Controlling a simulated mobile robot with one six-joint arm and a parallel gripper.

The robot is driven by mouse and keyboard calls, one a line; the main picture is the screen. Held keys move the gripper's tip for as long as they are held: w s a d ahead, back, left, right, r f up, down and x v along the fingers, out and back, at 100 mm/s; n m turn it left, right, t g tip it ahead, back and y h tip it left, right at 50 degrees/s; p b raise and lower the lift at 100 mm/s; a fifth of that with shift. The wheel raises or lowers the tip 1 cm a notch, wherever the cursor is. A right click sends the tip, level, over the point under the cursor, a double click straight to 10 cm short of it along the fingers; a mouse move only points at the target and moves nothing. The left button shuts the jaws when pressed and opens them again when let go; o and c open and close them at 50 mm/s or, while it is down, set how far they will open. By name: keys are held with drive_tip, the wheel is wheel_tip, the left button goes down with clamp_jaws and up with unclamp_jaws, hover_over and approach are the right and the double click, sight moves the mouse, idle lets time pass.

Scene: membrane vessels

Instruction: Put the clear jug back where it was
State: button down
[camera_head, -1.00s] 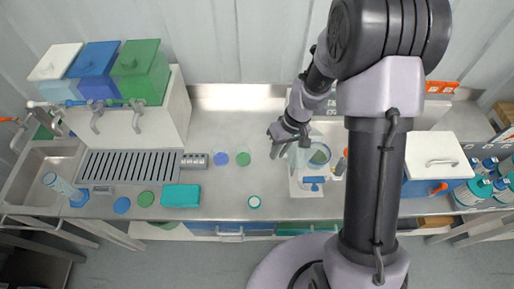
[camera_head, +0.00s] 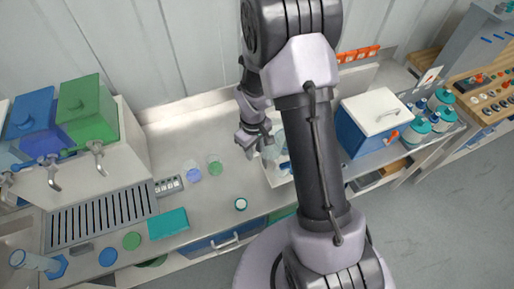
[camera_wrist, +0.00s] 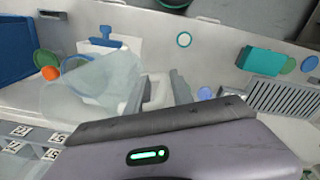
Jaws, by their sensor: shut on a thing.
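The clear jug (camera_head: 270,148) is a pale see-through vessel at my gripper (camera_head: 250,138), over the right part of the counter in the head view. My gripper is shut on the jug. In the wrist view the jug (camera_wrist: 98,85) looks tilted, with its wide body to the left. My arm hides part of the jug in the head view. A white tray (camera_head: 272,180) lies below and beside it, partly hidden by my arm. I cannot tell whether the jug touches the tray.
A blue box with a white lid (camera_head: 370,125) stands right of my arm. Teal-capped bottles (camera_head: 440,100) stand beyond it. To the left are a drain grille (camera_head: 100,222), a teal block (camera_head: 168,223), a small round lid (camera_head: 241,204) and coloured discs. The counter's middle is mostly clear.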

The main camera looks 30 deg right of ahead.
drive_tip(key=shift+w+d+r, duration=0.1)
drive_tip(key=shift+w+d, duration=0.15)
idle(0.4)
